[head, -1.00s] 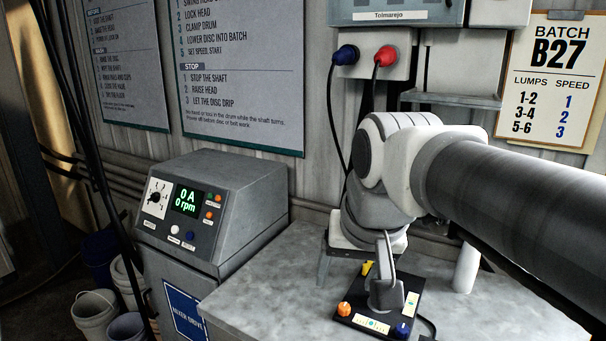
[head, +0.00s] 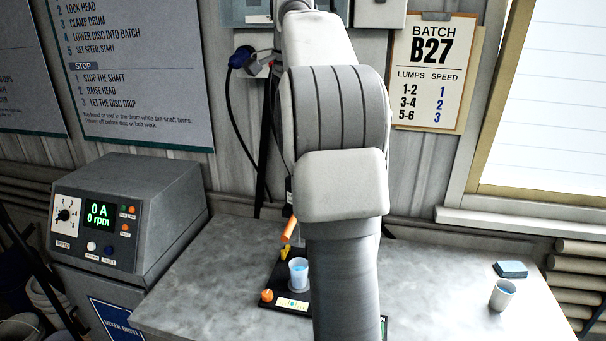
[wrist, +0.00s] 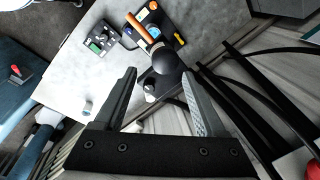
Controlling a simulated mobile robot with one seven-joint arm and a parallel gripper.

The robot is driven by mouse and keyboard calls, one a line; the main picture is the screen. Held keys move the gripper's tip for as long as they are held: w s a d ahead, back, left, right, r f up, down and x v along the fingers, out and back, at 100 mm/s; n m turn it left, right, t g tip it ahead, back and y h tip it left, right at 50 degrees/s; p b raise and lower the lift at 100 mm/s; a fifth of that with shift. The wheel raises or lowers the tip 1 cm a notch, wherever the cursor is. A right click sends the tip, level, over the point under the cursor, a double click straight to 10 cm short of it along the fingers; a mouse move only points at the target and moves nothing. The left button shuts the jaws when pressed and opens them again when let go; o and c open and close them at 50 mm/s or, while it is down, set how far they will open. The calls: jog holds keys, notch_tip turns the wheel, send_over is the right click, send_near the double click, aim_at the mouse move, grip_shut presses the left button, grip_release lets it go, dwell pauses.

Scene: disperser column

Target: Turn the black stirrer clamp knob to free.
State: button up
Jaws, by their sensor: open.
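In the wrist view my gripper (wrist: 159,73) is open, its two fingers apart and nothing held. A dark rounded part (wrist: 167,60) shows beyond and between the fingertips, apart from them; I cannot tell whether it is the black stirrer clamp knob. An orange rod (wrist: 139,27) stands out near it. The black stirrer base (wrist: 172,38) lies behind. In the head view the base (head: 270,285) carries a cup of blue liquid (head: 298,273), an orange knob (head: 267,295) and a yellow part (head: 286,252). The orange rod (head: 289,230) shows above. My arm hides the gripper there.
The grey bench (head: 210,275) is mostly clear. A grey drive console (head: 130,215) stands at left. A white cup (head: 502,294) and a blue sponge (head: 511,269) sit at right. Dark cables (wrist: 250,110) run along the wall beside the gripper in the wrist view.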

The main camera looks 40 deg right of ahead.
jog(key=s+d+f+m+g+p, duration=0.15)
jog(key=d+m+p, duration=0.35)
jog(key=d+m, duration=0.7)
jog(key=d+f+n+b, duration=0.1)
jog(key=f, duration=0.5)
jog(key=d+f+n+b, duration=0.1)
jog(key=f+b, duration=0.1)
jog(key=f, duration=0.4)
jog(key=d+f+n+b, duration=0.1)
jog(key=f, duration=0.5)
jog(key=shift+w+y, duration=0.25)
jog(key=shift+y, duration=0.15)
jog(key=shift+c, duration=0.3)
grip_shut()
